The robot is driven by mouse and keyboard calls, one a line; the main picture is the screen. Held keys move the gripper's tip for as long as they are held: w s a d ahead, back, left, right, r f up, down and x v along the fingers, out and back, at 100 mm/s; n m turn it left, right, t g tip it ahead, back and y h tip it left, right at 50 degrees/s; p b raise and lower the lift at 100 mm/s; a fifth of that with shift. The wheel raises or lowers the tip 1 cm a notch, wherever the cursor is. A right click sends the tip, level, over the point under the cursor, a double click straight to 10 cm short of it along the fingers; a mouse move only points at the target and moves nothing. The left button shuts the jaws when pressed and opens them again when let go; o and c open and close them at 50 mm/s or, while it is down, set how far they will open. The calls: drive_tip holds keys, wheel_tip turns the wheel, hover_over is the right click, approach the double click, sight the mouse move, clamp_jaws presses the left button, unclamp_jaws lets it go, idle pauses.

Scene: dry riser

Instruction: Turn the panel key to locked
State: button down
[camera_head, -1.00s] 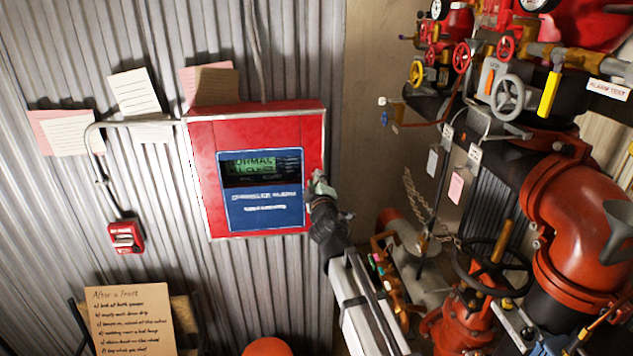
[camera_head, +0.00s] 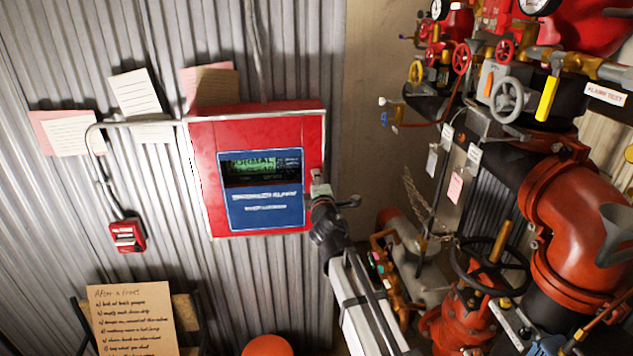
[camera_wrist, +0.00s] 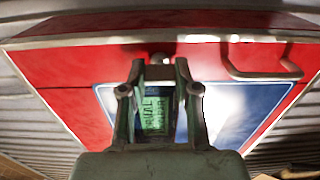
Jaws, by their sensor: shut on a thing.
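The red alarm panel (camera_head: 205,160) hangs on the corrugated wall, with a blue face (camera_head: 265,212) and a lit green display (camera_head: 252,167) that appears to read NORMAL. My gripper (camera_head: 319,183) is at the panel's right edge. In the wrist view my gripper (camera_wrist: 160,70) has its fingertips close together at the panel's red face. A small pale metal piece, seemingly the panel key (camera_wrist: 160,58), shows at the fingertips, and the gripper is shut on it. The fingers hide most of the key, and I cannot read its angle. The display shows between the fingers.
A metal handle (camera_wrist: 262,72) stands out from the panel beside the fingers. Red pipework (camera_head: 560,185), a black handwheel (camera_head: 490,267) and small valves crowd the right. A red call point (camera_head: 127,236) and paper notes (camera_head: 135,93) are on the wall at left.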

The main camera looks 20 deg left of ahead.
drive_tip(key=c, duration=0.8)
unclamp_jaws()
drive_tip(key=shift+c, duration=0.2)
drive_tip(key=v, duration=1.2)
